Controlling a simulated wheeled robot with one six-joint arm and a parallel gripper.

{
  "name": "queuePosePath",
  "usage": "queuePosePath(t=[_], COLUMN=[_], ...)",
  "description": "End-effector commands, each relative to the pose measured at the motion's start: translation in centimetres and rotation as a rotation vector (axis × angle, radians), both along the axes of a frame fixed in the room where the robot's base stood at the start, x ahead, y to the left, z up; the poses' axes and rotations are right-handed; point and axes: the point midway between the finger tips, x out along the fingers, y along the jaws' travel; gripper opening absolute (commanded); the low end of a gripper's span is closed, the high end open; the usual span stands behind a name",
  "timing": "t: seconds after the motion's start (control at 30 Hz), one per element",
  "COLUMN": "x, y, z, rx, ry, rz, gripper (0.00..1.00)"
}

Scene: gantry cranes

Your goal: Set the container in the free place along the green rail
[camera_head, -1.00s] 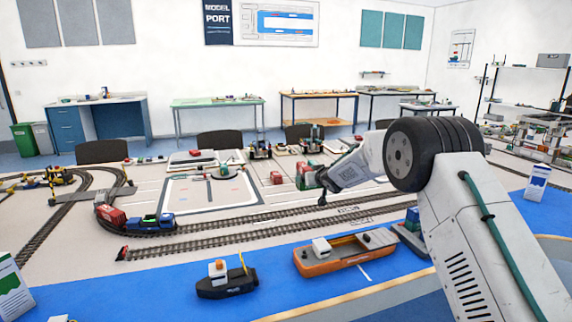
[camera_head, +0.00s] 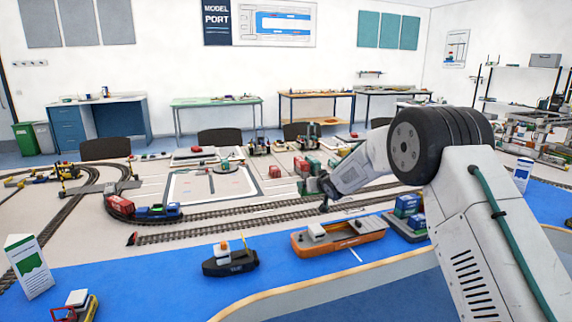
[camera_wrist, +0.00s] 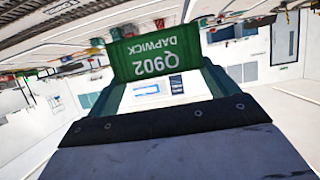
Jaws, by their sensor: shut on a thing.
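A green container with white lettering "Q902 DAPWICK" (camera_wrist: 160,55) shows upside down in the wrist view. My gripper (camera_wrist: 155,90) is shut on it, with its dark green fingers reaching to the container's sides. In the head view my gripper (camera_head: 324,193) is at the end of my arm, over the table near the rail tracks. A green shape beside it there is too small to make out clearly. I cannot pick out the green rail or the free place along it in either view.
Railway tracks (camera_head: 230,220) cross the table, with a blue locomotive (camera_head: 158,211) on the left. An orange ship (camera_head: 338,235), a black tugboat (camera_head: 230,260) and a ship with blue containers (camera_head: 407,215) lie on the blue water strip. A white and green card (camera_head: 28,265) stands at left.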

Motion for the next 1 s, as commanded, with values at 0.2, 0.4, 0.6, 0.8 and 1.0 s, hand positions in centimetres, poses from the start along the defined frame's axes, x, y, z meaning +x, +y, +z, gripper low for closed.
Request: queuePosePath(t=[0.2, 0.4, 0.6, 0.8, 1.0], x=[-3.9, -10.2, -19.3, -26.7, -30.6], y=[-2.2, -5.6, -10.3, -14.1, -16.1], z=[-1.5, -4.0, -7.6, -10.6, -12.1], rx=[0.002, -0.001, -0.002, -0.001, -0.001], ry=[0.004, 0.006, 0.005, 0.005, 0.001], rz=[-0.038, -0.099, -0.184, -0.253, -0.290], gripper=[0.57, 0.57, 0.57, 0.57, 0.57])
